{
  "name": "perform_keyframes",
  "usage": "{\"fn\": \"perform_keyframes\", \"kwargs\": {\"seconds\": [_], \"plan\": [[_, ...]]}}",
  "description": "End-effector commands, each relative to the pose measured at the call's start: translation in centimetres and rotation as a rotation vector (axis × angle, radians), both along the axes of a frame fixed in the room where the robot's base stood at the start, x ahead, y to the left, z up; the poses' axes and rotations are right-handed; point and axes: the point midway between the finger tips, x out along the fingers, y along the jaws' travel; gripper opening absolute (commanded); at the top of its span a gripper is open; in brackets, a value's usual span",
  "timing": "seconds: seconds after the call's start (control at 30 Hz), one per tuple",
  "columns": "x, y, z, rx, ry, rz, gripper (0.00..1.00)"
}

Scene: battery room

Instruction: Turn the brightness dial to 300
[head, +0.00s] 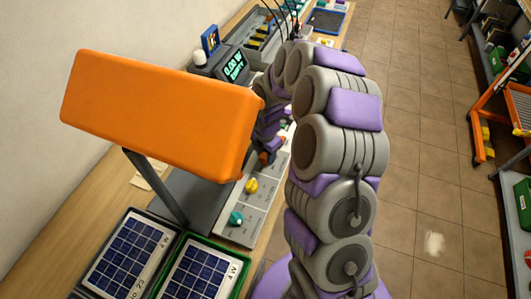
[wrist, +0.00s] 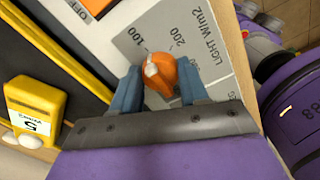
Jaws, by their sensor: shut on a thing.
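The orange brightness dial (wrist: 163,78) sits on a grey plate (wrist: 205,30) marked "LIGHT W/m2" in the wrist view. The numbers 100 and 200 show on the plate; no 300 mark is visible. The dial's white mark faces the upper left, on the side of the 100. My gripper (wrist: 158,88) has its two blue fingers on either side of the dial, shut on it. In the head view my gripper (head: 264,155) is low at the row of control plates, and the dial is mostly hidden there.
A large orange lamp head (head: 155,112) on a dark post overhangs the bench. A yellow knob (head: 251,186) and a teal knob (head: 236,218) sit on nearby plates. Solar panels (head: 130,255) lie at lower left. A display (head: 235,70) reads "0.00 W EMPTY". Tiled floor (head: 425,150) is open at right.

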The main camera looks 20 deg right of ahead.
Motion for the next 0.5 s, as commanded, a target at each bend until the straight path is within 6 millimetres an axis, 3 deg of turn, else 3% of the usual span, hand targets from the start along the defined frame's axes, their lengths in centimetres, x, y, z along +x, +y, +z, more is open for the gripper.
{"fn": "perform_keyframes", "kwargs": {"seconds": [0.27,0.5], "plan": [[0.04,0.07,0.2,0.0,-0.001,-0.107,0.14],[0.0,0.05,0.31,0.001,0.001,-0.308,0.14]]}}
